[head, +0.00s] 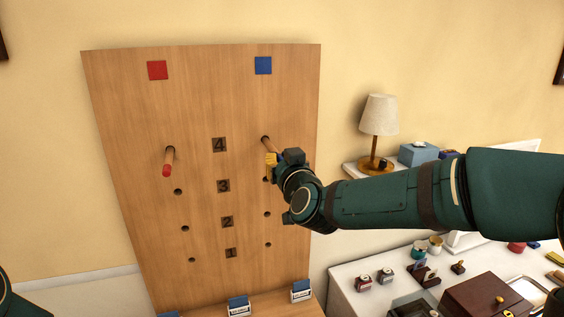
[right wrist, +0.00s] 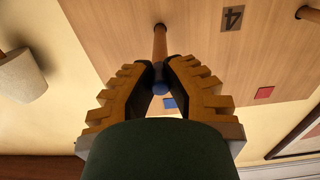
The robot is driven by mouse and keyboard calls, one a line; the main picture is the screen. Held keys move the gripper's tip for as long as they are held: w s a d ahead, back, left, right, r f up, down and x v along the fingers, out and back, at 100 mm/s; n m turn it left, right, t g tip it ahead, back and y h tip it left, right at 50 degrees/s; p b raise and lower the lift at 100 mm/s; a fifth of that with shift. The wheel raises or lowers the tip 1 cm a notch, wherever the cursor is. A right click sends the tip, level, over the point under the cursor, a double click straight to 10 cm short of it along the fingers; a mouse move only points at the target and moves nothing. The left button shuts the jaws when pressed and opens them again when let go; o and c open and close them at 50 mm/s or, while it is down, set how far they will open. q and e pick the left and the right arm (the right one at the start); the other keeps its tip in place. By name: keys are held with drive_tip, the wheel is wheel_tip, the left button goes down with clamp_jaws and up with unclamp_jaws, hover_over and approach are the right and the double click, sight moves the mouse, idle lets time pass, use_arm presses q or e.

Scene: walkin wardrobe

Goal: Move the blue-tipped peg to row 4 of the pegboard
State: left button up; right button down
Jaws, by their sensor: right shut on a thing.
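The wooden pegboard (head: 205,110) stands against the wall, with number plates 1 to 4 up its middle. The blue-tipped peg (head: 268,143) juts out at the row 4 level of the right column, under the blue square. Its far end appears to meet the board there; how deep it sits cannot be told. My right gripper (head: 272,159) is shut on the peg near its outer end. In the right wrist view the peg's wooden shaft (right wrist: 160,45) runs to the board beside the 4 plate, and its blue tip (right wrist: 160,88) sits between the fingers. My left gripper is out of view.
A red-tipped peg (head: 168,161) sits in row 4 of the left column. Empty holes show below on both sides. A shelf with a lamp (head: 379,118) and a blue box (head: 418,154) is at the right, above a cluttered white desk (head: 345,281).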

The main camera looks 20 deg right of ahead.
drive_tip(key=shift+w, duration=1.15)
drive_tip(key=c, duration=1)
unclamp_jaws()
drive_tip(key=s, duration=1.2)
drive_tip(key=shift+d, duration=0.15)
drive_tip(key=shift+f, duration=0.1)
